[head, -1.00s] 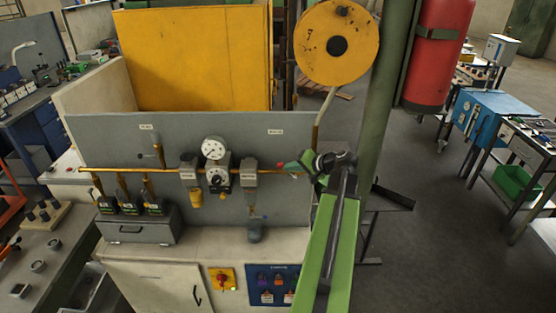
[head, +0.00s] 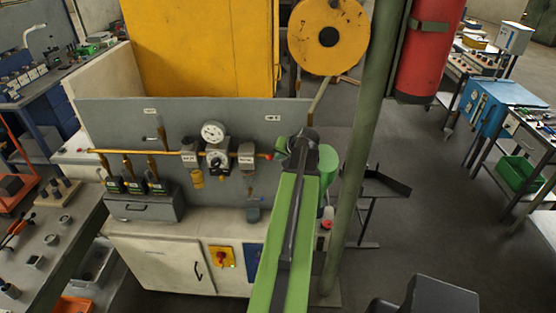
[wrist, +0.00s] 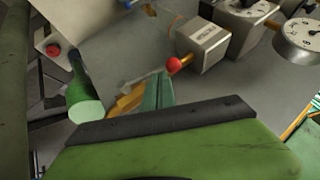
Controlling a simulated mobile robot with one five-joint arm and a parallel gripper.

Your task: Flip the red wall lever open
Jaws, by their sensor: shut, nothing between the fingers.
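The red ball tip of the lever (wrist: 173,65) shows in the wrist view, beside a grey labelled block (wrist: 203,44) on the grey wall panel. In the head view the red tip (head: 269,156) sits at the right end of the orange pipe. My gripper (wrist: 160,88) is shut and empty, with its green fingertips just below and left of the red ball. I cannot tell whether they touch it. In the head view my gripper (head: 284,146) is close to the right of the red tip, and my arm hides part of the panel.
A pressure gauge (head: 213,132) and several valves line the pipe to the left. A yellow plate with a red switch (head: 221,257) is below. A green post (head: 357,150) and a red fire extinguisher (head: 428,50) stand to the right. A red button (wrist: 53,50) is at the wrist view's left.

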